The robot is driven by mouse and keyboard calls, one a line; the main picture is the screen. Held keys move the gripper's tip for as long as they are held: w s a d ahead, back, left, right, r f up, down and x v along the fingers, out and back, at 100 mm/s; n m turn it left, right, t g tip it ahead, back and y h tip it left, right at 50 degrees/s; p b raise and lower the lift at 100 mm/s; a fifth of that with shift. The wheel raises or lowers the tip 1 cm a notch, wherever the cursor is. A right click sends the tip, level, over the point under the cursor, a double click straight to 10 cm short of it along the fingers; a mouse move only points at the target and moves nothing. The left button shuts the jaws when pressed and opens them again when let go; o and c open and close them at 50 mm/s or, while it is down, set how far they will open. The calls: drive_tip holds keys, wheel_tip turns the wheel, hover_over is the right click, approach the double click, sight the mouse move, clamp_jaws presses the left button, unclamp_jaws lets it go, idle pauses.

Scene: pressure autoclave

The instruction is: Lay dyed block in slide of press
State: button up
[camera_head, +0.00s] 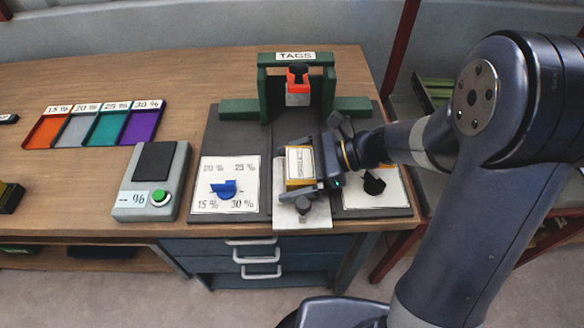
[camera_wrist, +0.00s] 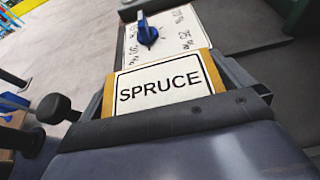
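A yellow-brown block (camera_head: 300,165) with a white label is between the fingers of my gripper (camera_head: 304,182). In the wrist view the block (camera_wrist: 165,84) reads "SPRUCE", and a finger lies close along each side of it. The green press (camera_head: 263,85) stands behind, with a red part (camera_head: 298,83) under its "TAGS" bar. Its pale slide (camera_head: 302,222) extends forward on the grey base. The block is over the slide; I cannot tell whether it touches. My gripper hides part of the slide.
A blue knob (camera_head: 224,188) on a white dial plate is left of the slide, and a black knob (camera_head: 374,184) is right. A grey meter (camera_head: 155,180) with a green button stands farther left. Coloured percent trays (camera_head: 112,128) lie at the back left.

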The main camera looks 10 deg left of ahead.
drive_tip(key=shift+r, duration=0.25)
drive_tip(key=v, duration=1.2)
drive_tip(key=shift+d+f+p, duration=0.1)
drive_tip(key=shift+f+p, duration=0.05)
drive_tip(key=shift+p, duration=0.15)
